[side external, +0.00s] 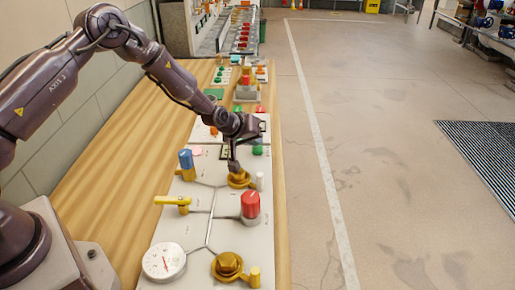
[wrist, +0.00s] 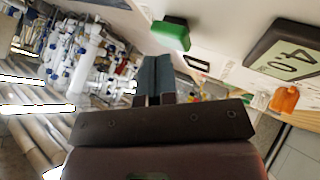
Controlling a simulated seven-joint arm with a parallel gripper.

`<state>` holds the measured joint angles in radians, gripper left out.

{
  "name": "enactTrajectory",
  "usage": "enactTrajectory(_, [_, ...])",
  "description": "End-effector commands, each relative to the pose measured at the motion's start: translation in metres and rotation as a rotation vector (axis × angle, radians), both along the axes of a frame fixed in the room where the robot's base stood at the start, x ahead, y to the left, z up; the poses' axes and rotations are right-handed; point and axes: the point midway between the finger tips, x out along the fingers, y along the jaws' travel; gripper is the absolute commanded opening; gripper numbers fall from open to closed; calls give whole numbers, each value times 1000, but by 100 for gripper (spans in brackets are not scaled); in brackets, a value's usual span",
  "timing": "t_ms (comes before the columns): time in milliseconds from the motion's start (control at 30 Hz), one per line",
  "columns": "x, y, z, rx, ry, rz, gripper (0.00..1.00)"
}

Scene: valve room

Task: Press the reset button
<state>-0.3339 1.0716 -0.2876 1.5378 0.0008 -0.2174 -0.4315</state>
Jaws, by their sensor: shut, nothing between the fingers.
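My gripper (side external: 234,168) is shut and empty, pointing down over the panel (side external: 184,228), near a yellow round fitting (side external: 239,180). Whether it touches the fitting I cannot tell. In the wrist view the closed fingers (wrist: 155,78) have a green block-like button (wrist: 170,35) beyond them, with a gap between. A green button (side external: 258,150) shows right of the gripper in the side view, and a pink round one (side external: 197,152) to its left. No label reading reset is legible, so I cannot tell which button it names.
A blue-topped handle (side external: 186,163), yellow lever (side external: 170,200), red knob (side external: 250,204), white gauge (side external: 163,261) and yellow valve (side external: 228,265) rise from the panel. A display reading 40 (wrist: 288,45) shows in the wrist view. Bare wooden table (side external: 110,190) lies left.

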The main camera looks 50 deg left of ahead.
Motion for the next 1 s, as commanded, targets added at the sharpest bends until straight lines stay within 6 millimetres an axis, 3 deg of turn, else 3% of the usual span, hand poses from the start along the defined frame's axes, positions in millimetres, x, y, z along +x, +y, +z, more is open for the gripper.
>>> enactTrajectory(1000, [-1,0,-11,2,2,-1,0])
